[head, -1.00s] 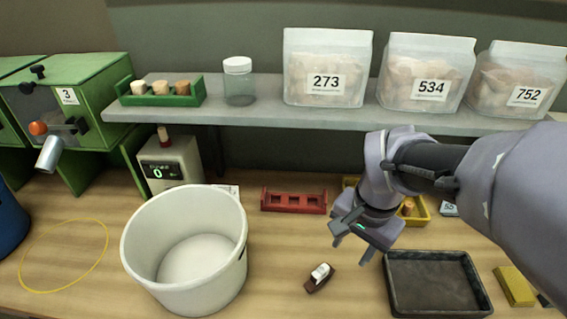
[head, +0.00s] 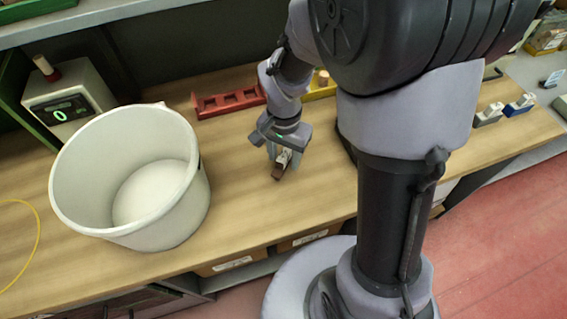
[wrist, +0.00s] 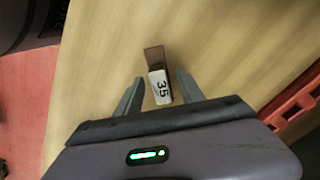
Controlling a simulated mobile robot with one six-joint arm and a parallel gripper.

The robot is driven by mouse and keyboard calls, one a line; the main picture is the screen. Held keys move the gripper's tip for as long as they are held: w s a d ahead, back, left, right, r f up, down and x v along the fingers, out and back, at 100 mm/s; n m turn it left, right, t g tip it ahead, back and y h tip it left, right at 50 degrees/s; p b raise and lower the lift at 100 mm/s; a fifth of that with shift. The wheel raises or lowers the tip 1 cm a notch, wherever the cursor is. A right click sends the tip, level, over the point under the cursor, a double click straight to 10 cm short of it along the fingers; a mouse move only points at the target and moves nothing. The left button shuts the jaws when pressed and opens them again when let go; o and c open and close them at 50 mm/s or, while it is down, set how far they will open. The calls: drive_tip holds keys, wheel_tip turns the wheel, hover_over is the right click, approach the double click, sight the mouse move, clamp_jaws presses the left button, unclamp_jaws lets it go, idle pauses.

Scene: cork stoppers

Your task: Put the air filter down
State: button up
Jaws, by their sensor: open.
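A small brown block with a white part marked 35 (wrist: 159,86) lies on the wooden bench. It shows in the head view as a small brown and white piece (head: 280,170), partly hidden by my fingers. I cannot tell from its look whether it is the air filter, and nothing else in view is clearly one. My gripper (wrist: 159,76) is open, with one finger on each side of the block and a gap visible on both sides. In the head view my gripper (head: 284,158) is low over the bench at the block.
A white bucket (head: 75,205) stands to the left, with a scale (head: 70,105) behind it. A red rack (head: 228,102) and a yellow tray (head: 322,90) lie behind my gripper. Small blocks (head: 505,110) stand at the right. Bare bench surrounds the block.

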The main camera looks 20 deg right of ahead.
wheel_tip(320, 180, down, 3)
drive_tip(key=shift+r, duration=0.35)
drive_tip(key=shift+c, duration=0.8)
clamp_jaws()
